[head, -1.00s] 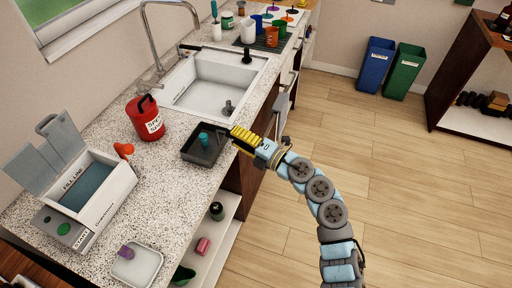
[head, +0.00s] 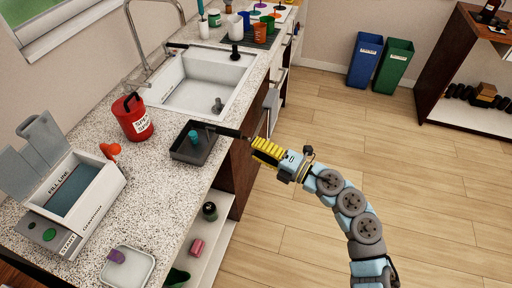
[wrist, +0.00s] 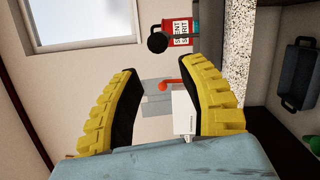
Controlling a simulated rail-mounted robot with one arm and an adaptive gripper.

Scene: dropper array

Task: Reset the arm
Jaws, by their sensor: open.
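My gripper (head: 254,143) has yellow ribbed fingers and hangs off the counter's front edge, just right of the dark grey tray (head: 178,153). In the wrist view my gripper (wrist: 160,65) has its fingers spread apart with nothing held between them. The arm reaches in from the lower right, over the floor. A teal-topped piece (head: 193,137) is in the tray. A thin dark bar shows between the tray and the fingers; I cannot tell what it belongs to.
The speckled counter holds a red can (head: 135,119), a grey-lidded bath (head: 108,190), a white tray (head: 127,270) and a sink (head: 194,92). Several cups stand at the back. Blue (head: 365,62) and green (head: 393,66) bins stand by the wall. The wooden floor right is clear.

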